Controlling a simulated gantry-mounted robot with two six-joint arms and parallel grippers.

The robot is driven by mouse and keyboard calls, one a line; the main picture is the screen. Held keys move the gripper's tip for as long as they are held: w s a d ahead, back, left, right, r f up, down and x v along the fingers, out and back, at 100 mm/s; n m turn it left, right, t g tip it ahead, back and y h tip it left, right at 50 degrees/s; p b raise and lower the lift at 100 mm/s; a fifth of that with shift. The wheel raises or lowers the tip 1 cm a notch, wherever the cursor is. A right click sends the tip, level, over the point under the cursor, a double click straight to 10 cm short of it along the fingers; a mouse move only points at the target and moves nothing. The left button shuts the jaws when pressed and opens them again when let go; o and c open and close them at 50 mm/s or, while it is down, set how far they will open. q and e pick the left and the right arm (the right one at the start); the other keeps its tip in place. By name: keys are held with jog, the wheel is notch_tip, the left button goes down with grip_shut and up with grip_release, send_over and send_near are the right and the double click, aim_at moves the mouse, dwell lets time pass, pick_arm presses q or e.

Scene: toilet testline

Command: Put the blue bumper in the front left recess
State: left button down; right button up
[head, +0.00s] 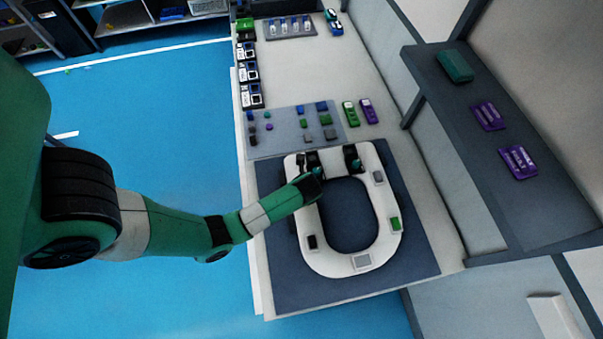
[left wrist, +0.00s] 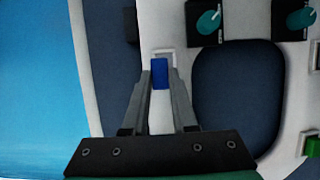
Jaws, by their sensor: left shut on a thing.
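A white toilet seat (head: 305,232) lies on a dark blue mat (head: 288,285). It also fills much of the left wrist view (left wrist: 170,20). My left gripper (left wrist: 160,82) is shut on the small blue bumper (left wrist: 160,73). The bumper is between the fingertips, over the seat's left limb. A pale-rimmed recess (left wrist: 162,53) shows just beyond the bumper and is partly covered by it. I cannot tell whether the bumper touches the seat. In the head view my arm hides the bumper and recess. My right gripper is in neither view.
Two black hinge blocks with teal knobs (left wrist: 208,22) (left wrist: 300,18) stand close beyond the recess. The seat also carries a black pad (head: 312,242), a green pad (head: 395,223) and grey ones. A grey parts board (head: 285,143) lies behind; a shelf (head: 500,150) overhangs at right.

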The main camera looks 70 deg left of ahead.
pick_arm(q)
jog(key=shift+w+a+f, duration=0.2)
jog(key=shift+f, duration=0.1)
jog(key=shift+w+a+f+b, duration=0.15)
jog(key=shift+f+b, duration=0.5)
jog(key=shift+f, duration=1.15)
jog(key=shift+f, duration=0.1)
jog(key=c, duration=0.7)
grip_release()
jog(key=shift+r, duration=0.3)
jog(key=p+v, duration=0.3)
jog(key=v, duration=0.8)
jog(key=shift+d+r+p, duration=0.25)
jog(key=shift+p, duration=0.15)
